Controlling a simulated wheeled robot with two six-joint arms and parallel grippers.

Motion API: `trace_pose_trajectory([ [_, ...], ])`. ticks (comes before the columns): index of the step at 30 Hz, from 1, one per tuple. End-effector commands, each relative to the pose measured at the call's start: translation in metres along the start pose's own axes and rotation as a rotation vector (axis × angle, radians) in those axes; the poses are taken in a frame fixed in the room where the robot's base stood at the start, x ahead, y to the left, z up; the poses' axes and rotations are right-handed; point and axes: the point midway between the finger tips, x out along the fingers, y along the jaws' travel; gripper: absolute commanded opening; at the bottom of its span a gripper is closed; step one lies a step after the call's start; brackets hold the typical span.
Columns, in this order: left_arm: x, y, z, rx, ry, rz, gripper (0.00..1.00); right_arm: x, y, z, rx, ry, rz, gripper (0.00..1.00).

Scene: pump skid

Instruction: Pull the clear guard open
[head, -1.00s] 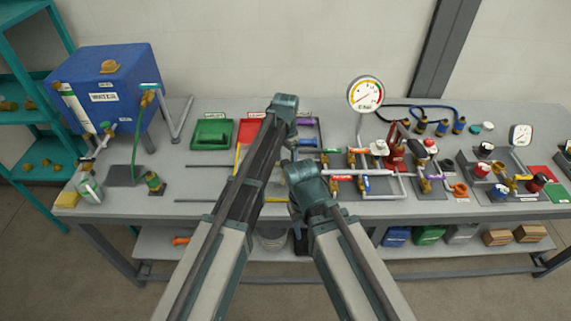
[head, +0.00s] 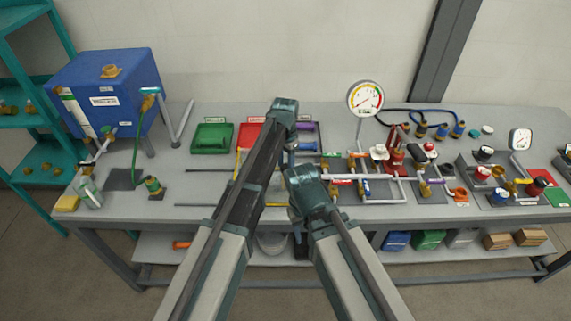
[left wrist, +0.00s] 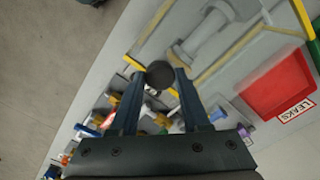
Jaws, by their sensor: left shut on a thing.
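In the left wrist view, the clear guard (left wrist: 222,52) is a see-through panel with yellow edges, and grey pipework shows through it. A round black knob (left wrist: 159,72) stands at its near edge. My left gripper (left wrist: 160,79) is shut on this knob, one finger on each side. In the head view, my arms cover most of the guard; only bits of its yellow edge (head: 238,162) show left of my left arm. My left gripper's fingers are hidden there behind the arm. My right gripper's fingers are not visible in any view.
Two thin dark rails (head: 207,170) run left along the bench from the guard, with clear grey surface between them. A green tray (head: 212,138) and a red tray (head: 247,135) lie behind. A blue tank (head: 105,88) stands left; valves and a gauge (head: 365,98) are right.

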Motion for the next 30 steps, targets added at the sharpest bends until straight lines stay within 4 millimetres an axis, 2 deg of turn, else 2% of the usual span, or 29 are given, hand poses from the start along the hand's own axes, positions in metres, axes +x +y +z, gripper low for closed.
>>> trace_pose_trajectory([
  [25,0.0,-0.0002,0.0002,0.0,0.0,0.0,0.0,0.0,0.0,0.0,0.0,0.0,0.0,0.5],
  [30,0.0,-0.0084,0.009,-0.002,0.0,0.0,0.0,0.0,0.0,0.0,0.0,0.0,0.0,0.5],
])
